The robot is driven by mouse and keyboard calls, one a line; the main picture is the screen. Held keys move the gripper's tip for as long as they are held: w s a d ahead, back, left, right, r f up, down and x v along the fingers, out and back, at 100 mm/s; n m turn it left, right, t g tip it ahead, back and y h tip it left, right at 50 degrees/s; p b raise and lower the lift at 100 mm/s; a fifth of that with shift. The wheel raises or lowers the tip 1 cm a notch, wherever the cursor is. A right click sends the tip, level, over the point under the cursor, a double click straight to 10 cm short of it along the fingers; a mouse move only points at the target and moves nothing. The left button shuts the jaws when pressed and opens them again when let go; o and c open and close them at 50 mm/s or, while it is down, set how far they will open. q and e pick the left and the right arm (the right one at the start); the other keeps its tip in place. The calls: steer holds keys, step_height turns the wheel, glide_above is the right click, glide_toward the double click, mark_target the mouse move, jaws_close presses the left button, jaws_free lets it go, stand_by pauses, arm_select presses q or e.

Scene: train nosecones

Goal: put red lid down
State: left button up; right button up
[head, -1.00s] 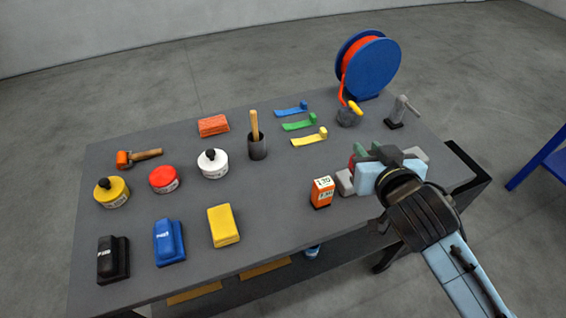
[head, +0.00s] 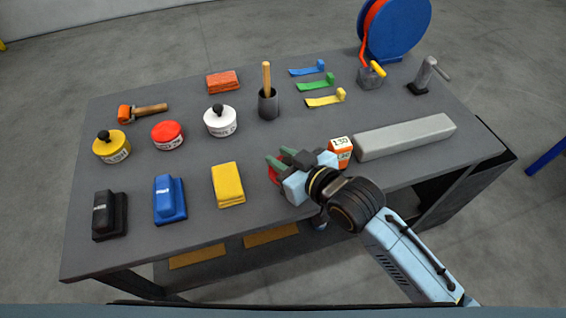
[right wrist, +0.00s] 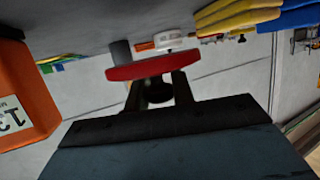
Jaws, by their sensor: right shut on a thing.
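My right gripper (head: 282,165) is shut on the red lid (head: 273,173), above the front of the table, between the yellow block and the orange-and-white box. In the head view the gripper hides most of the lid. In the right wrist view the red lid (right wrist: 152,67) shows as a flat disc, with its dark knob (right wrist: 158,91) between the fingers. The red tin (head: 167,135) stands at the left of the table and has no black knob on top, unlike the yellow tin (head: 112,148) and white tin (head: 220,122). My left gripper is out of view.
The yellow block (head: 228,186) is left of the gripper, beside the blue block (head: 169,200) and black block (head: 109,216). The orange-and-white box (head: 341,150) and grey bar (head: 405,137) are to the right. Bare tabletop (head: 195,155) lies between the tins and blocks.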

steer(key=shift+f, duration=0.7)
step_height(320, 180, down, 3)
steer(key=shift+f+b, duration=0.15)
steer(key=shift+b, duration=0.3)
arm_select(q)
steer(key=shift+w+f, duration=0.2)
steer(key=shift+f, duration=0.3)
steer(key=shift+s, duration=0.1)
arm_select(e)
steer(key=shift+f, duration=0.1)
steer(key=o, duration=1)
